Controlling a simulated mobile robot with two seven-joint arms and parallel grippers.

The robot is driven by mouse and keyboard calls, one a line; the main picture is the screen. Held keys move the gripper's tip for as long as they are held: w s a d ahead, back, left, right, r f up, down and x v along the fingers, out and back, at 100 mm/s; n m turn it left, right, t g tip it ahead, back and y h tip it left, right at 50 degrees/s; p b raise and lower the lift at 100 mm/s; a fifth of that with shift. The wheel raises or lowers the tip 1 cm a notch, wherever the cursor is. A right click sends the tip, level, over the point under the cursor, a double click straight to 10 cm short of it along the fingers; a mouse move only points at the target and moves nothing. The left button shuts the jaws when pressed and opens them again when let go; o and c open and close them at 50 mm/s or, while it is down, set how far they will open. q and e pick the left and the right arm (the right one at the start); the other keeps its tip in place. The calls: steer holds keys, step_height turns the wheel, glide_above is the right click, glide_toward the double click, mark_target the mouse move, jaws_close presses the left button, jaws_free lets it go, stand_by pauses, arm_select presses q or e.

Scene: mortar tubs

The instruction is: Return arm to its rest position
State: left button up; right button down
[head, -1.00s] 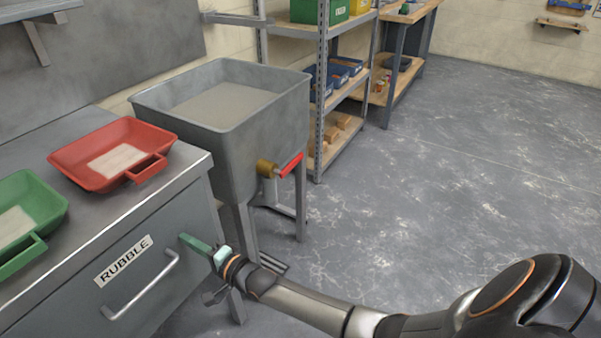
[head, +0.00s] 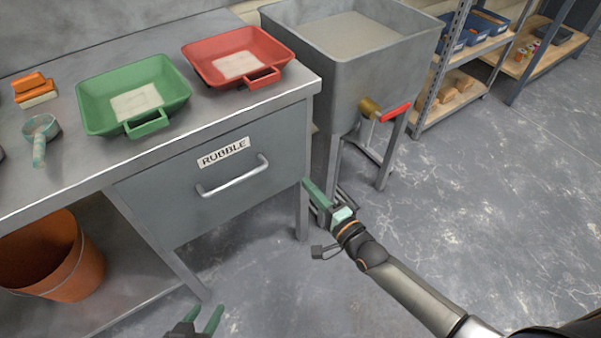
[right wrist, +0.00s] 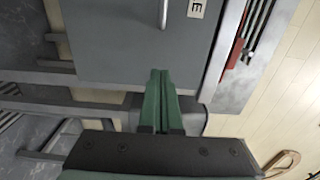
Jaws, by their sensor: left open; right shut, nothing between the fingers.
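My right gripper (head: 318,194) reaches in from the lower right in the head view, beside the right front leg of the bench. Its green fingers are shut with nothing between them, as the right wrist view (right wrist: 163,98) also shows. It is apart from the grey drawer (head: 232,180) labelled RUBBLE, which is closed. My left gripper (head: 207,320) shows at the bottom edge in the head view, with its green fingers apart and empty over the floor. Most of the left arm is out of view.
On the bench stand a green tub (head: 130,92), a red tub (head: 235,52), a scoop (head: 40,135) and an orange-handled block (head: 35,90). A bucket (head: 55,255) is on the lower shelf. A metal hopper (head: 345,75) with a red-handled valve stands right. Floor at right is clear.

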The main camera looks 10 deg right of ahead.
steer(key=shift+s+d, duration=0.15)
steer(key=shift+s, duration=0.35)
steer(key=s+f+n+g+h, duration=0.1)
steer(key=s+f+n+g, duration=0.2)
steer(key=s+n, duration=0.25)
steer(key=s+a+f+n+g+h, duration=0.1)
steer(key=s+f+n+g, duration=0.1)
steer(key=s+n, duration=0.4)
steer(key=s+f+n+g+h, duration=0.1)
steer(key=s+f+n+g, duration=0.25)
steer(key=s, duration=0.35)
arm_select(q)
steer(key=s+a+r+p, duration=0.1)
steer(key=a+r+p, duration=0.2)
steer(key=r+p, duration=0.8)
steer(key=p, duration=0.4)
steer(key=shift+s+r+n+y, duration=0.25)
steer(key=shift+r+n+y, duration=0.05)
steer(key=shift+n+y, duration=0.1)
arm_select(e)
steer(key=s+d+r+n, duration=0.1)
steer(key=s+d+r, duration=0.1)
steer(key=r, duration=0.9)
steer(key=shift+d+r+t+h, duration=0.3)
steer(key=shift+d+t+h, duration=0.15)
steer(key=shift+d, duration=0.25)
arm_select(q)
steer(key=shift+f, duration=0.1)
